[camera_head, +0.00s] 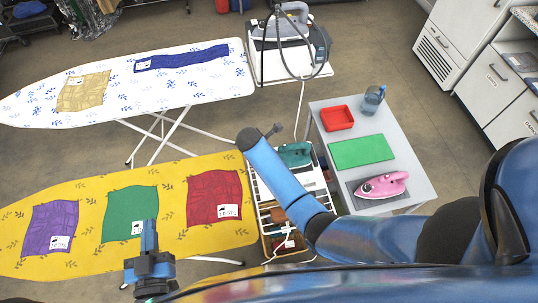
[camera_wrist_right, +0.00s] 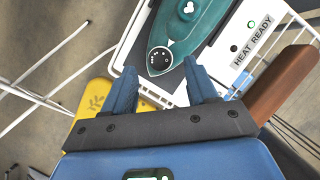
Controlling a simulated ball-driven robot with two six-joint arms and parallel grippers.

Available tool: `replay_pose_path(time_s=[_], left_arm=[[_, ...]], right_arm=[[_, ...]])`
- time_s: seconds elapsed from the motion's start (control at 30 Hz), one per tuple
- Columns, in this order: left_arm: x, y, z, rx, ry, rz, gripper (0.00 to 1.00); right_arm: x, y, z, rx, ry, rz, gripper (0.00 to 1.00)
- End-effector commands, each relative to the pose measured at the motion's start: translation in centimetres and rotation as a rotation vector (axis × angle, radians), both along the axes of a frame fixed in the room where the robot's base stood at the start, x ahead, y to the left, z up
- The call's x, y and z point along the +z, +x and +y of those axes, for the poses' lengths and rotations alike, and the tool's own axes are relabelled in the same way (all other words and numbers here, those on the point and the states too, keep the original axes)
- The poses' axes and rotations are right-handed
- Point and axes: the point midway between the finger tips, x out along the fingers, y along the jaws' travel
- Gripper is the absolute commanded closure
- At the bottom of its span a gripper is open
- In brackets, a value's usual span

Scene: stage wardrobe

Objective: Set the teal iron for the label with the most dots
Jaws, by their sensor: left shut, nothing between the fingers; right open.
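The teal iron (camera_head: 295,154) rests on a dark pad on the white rack end of the yellow ironing board, beside my right forearm. In the right wrist view, the teal iron (camera_wrist_right: 200,28) shows its dark round dial (camera_wrist_right: 159,59) with white dots. My right gripper (camera_wrist_right: 158,80) is open; the dial lies just beyond and between its fingertips, apparently untouched. My left gripper (camera_head: 149,232) is shut and empty by the green cloth (camera_head: 130,207). A purple cloth (camera_head: 50,228) and red cloth (camera_head: 214,194) lie either side. Each has a white label; the dots are too small to count.
A grey table (camera_head: 402,142) holds a red tray (camera_head: 337,118), green mat (camera_head: 361,151) and pink iron (camera_head: 382,185). A floral board (camera_head: 120,93) stands behind. A "HEAT READY" sign (camera_wrist_right: 253,40) with a green light is beside the teal iron.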

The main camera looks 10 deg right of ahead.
Motion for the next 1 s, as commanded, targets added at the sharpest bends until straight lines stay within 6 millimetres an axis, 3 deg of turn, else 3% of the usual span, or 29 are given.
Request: replay_pose_path(time_s=[0.3, 0.67, 1.0], left_arm=[[0.1, 0.0, 0.0, 0.000, 0.000, 0.000, 1.00], [0.1, 0.0, 0.0, 0.000, 0.000, 0.000, 1.00], [0.1, 0.0, 0.0, 0.000, 0.000, 0.000, 1.00]], right_arm=[[-2.4, 0.6, -0.8, -0.001, 0.000, 0.000, 0.42], [-2.6, 0.7, -0.8, -0.001, 0.000, 0.000, 0.44], [-2.5, 0.7, -0.8, -0.001, 0.000, 0.000, 0.96]])
